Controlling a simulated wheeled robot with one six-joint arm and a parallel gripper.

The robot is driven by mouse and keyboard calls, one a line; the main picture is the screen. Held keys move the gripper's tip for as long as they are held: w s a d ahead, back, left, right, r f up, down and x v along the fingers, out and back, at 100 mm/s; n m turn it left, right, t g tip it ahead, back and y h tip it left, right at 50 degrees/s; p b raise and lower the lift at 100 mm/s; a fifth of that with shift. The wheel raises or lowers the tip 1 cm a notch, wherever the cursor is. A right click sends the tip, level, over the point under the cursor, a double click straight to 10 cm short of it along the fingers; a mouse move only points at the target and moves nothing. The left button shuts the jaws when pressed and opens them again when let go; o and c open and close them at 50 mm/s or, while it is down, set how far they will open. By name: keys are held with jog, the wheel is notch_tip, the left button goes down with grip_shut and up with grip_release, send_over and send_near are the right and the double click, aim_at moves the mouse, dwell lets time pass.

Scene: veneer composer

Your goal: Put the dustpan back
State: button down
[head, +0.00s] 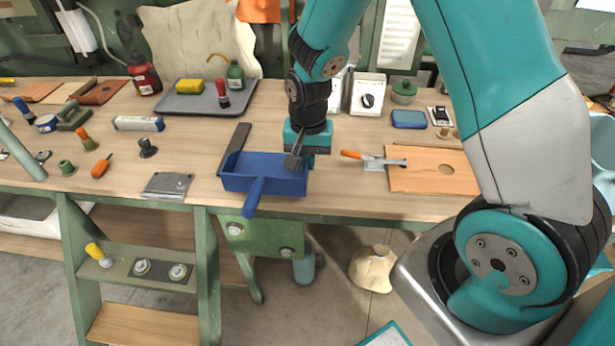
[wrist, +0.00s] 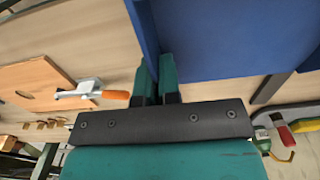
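The blue dustpan (head: 262,165) is at the front edge of the workbench, its handle (head: 254,196) pointing forward past the edge. I cannot tell whether it rests on the bench or is slightly raised. My gripper (head: 300,160) points down at the dustpan's right side. In the wrist view my gripper (wrist: 157,80) has its two teal fingers close together, one on each side of the dustpan's thin blue side wall (wrist: 144,35). The pan's broad blue surface (wrist: 225,40) fills the upper right there. The fingertips are partly hidden by the wall.
A dark bar (head: 235,144) lies beside the dustpan's left. An orange-handled clamp (head: 372,160) and wooden board (head: 430,180) lie to the right. A grey tray (head: 205,100) holding a sponge and bottles stands behind. A metal plate (head: 167,185) lies left at the front edge.

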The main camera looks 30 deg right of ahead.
aim_at(308, 188)
jog(key=shift+f, duration=2.55)
jog(key=shift+f, duration=0.1)
jog(key=c, duration=1.3)
grip_release()
notch_tip(308, 188, up, 12)
jog(key=shift+f, duration=0.2)
jog(key=s+a+r+n+y, duration=0.2)
jog(key=s+a+r+n, duration=0.5)
jog(key=s, duration=0.3)
jog(key=s+a+r+n+y, duration=0.2)
jog(key=s+a+r+n, duration=0.3)
jog(key=s+r+n, duration=0.45)
jog(key=r+m+p, duration=0.1)
jog(key=r+p, duration=0.1)
jog(key=p, duration=0.1)
jog(key=s+r+m+p, duration=0.1)
jog(key=r+p, duration=0.1)
jog(key=p, duration=0.1)
jog(key=shift+r, duration=0.4)
